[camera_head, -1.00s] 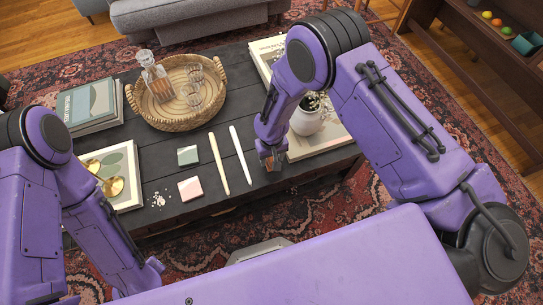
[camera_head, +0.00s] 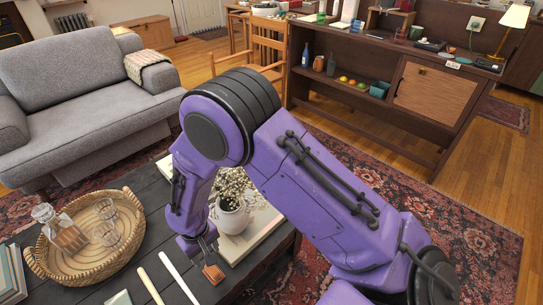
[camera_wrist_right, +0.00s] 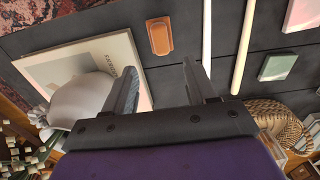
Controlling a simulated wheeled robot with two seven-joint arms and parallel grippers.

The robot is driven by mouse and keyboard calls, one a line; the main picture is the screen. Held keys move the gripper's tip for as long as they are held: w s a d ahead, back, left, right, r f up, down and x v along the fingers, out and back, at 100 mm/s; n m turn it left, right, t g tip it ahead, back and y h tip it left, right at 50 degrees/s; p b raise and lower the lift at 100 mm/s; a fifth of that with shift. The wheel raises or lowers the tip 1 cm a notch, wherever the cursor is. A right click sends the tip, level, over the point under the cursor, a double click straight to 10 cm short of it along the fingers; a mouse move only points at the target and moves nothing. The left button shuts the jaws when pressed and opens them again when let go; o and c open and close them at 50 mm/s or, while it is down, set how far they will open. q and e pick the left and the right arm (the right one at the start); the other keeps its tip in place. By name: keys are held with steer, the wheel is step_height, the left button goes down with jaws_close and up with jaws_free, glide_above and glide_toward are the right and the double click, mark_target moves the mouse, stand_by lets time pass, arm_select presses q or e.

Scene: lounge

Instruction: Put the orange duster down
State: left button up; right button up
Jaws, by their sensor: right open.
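The orange duster (camera_head: 213,274) is a small orange-brown block lying on the dark plank coffee table (camera_head: 196,290). In the right wrist view, the duster (camera_wrist_right: 160,36) rests on bare planks, beyond my fingertips and apart from them. My right gripper (camera_head: 206,247) is just above and behind it in the head view, next to the white vase. In the wrist view, my right gripper (camera_wrist_right: 160,72) is open with nothing between its fingers. My left gripper is not in view.
A white vase with flowers (camera_head: 232,216) stands on a large book (camera_head: 262,232) beside my right gripper. Two long candles, one white (camera_head: 179,277) and one cream (camera_head: 150,286), lie left of the duster. A wicker tray (camera_head: 38,262) holds a decanter and glasses.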

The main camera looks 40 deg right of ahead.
steer(key=s+d+f, duration=0.1)
steer(key=s+f, duration=0.1)
steer(key=s+d+f+m, duration=0.1)
steer(key=s+f, duration=0.1)
steer(key=f, duration=0.1)
steer(key=s+d+f+m, duration=0.1)
steer(key=s+f, duration=0.1)
steer(key=shift+s+d+f+t+y, duration=0.2)
steer(key=shift+t+y, duration=0.2)
steer(key=s+d+m+t+h+p, duration=0.2)
steer(key=s+d+m+h, duration=0.2)
steer(key=s+d, duration=0.9)
steer(key=s+m, duration=0.1)
steer(key=s, duration=0.3)
steer(key=shift+s+d+p, duration=0.15)
steer(key=shift+d+p, duration=0.2)
steer(key=shift+p, duration=0.05)
